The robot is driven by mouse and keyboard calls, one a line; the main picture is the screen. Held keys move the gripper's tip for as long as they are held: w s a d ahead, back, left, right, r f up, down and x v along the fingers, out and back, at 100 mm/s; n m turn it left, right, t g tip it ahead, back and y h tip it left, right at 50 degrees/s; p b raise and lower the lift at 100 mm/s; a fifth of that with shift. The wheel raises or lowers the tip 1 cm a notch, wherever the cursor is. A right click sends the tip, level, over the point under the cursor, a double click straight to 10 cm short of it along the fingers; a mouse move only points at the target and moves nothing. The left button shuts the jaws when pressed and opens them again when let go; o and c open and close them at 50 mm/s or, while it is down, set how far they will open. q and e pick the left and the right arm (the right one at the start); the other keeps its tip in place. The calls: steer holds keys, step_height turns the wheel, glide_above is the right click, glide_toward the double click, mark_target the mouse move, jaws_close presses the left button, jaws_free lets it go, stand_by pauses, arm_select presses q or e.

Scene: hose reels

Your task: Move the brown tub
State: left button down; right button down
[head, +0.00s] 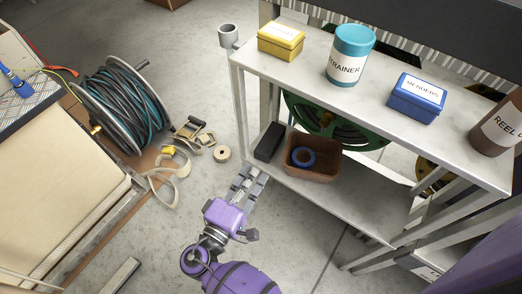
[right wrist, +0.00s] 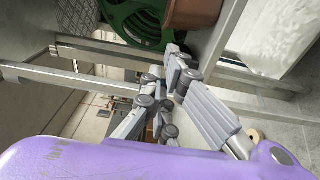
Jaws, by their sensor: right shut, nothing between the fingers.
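An open brown tub (head: 318,174) stands upright on the lower shelf, with a blue ring (head: 302,158) inside. A brown cylinder (head: 497,128) with a white label stands on the top shelf at the right edge, partly cut off; it could also be called a tub. My right gripper (head: 255,178) is shut and empty, just left of the lower shelf, apart from the open tub. In the right wrist view, the gripper (right wrist: 164,78) is below a brown container (right wrist: 195,12), seen in part at the top. My left gripper is not in view.
A black box (head: 269,142) stands left of the open tub. A shelf post (head: 240,105) rises near my right gripper. The top shelf (head: 300,75) holds a yellow box, a teal canister and a blue box. A hose reel (head: 125,100) and loose straps lie on the floor at left.

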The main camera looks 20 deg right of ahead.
mark_target(270, 155)
steer(key=x, duration=0.8)
steer(key=shift+w+d, duration=0.15)
steer(key=shift+d, duration=0.25)
steer(key=shift+w+d+f, duration=0.1)
steer(key=shift+w+d, duration=0.3)
steer(key=shift+s+d, duration=0.1)
steer(key=shift+s, duration=0.1)
steer(key=shift+s+d+p, duration=0.2)
steer(key=shift+s+d, duration=0.05)
steer(key=shift+s, duration=0.3)
steer(key=shift+s+d+p, duration=0.15)
steer(key=shift+s+d, duration=0.15)
steer(key=shift+s, duration=0.3)
